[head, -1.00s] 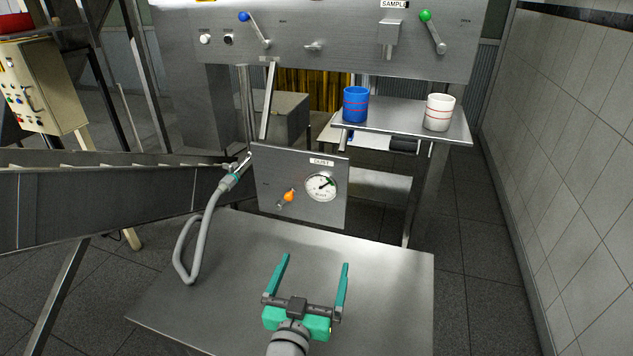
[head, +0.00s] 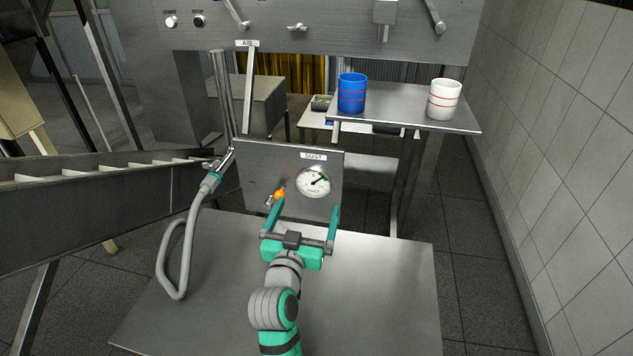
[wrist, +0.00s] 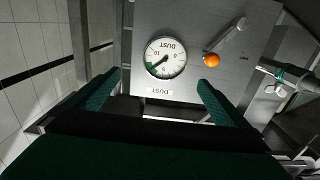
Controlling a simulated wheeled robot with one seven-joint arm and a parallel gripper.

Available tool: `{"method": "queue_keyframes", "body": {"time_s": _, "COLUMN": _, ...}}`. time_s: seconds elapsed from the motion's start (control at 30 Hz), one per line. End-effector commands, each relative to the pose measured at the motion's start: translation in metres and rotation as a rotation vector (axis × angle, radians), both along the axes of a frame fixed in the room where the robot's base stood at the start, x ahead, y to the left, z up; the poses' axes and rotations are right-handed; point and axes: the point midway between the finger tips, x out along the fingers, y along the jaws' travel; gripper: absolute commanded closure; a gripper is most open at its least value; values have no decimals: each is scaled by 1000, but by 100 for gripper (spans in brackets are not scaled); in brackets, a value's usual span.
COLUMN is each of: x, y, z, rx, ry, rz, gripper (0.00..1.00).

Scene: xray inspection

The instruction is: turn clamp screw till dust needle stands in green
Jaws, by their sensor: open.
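The steel dust panel (head: 260,180) stands upright at the back of the table. Its round white dust gauge (head: 313,181) has a green arc at the upper right, and the needle points toward that side; I cannot tell whether it is inside the green. The gauge also shows upside down in the wrist view (wrist: 166,57). An orange ball knob (wrist: 211,59) on a short bar sits beside the gauge. A metal clamp-like fitting (wrist: 282,76) is at the hose end; I cannot tell which part is the clamp screw. My gripper (head: 306,206) is open and empty before the panel.
A grey hose (head: 170,255) loops over the left of the steel table (head: 380,290). A blue cup (head: 352,94) and a white cup (head: 444,99) stand on a shelf behind. A sloping chute (head: 90,210) lies left. The table's right side is clear.

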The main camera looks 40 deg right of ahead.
Motion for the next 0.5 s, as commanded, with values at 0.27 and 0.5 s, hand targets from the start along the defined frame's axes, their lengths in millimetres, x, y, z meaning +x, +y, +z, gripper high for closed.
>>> {"method": "queue_keyframes", "body": {"time_s": 0.27, "x": 14, "y": -16, "z": 0, "rx": -1, "ry": 1, "rz": 0, "gripper": 0}}
{"method": "queue_keyframes", "body": {"time_s": 0.5, "x": 14, "y": -17, "z": 0, "rx": 0, "ry": 0, "rz": -1, "gripper": 0}}
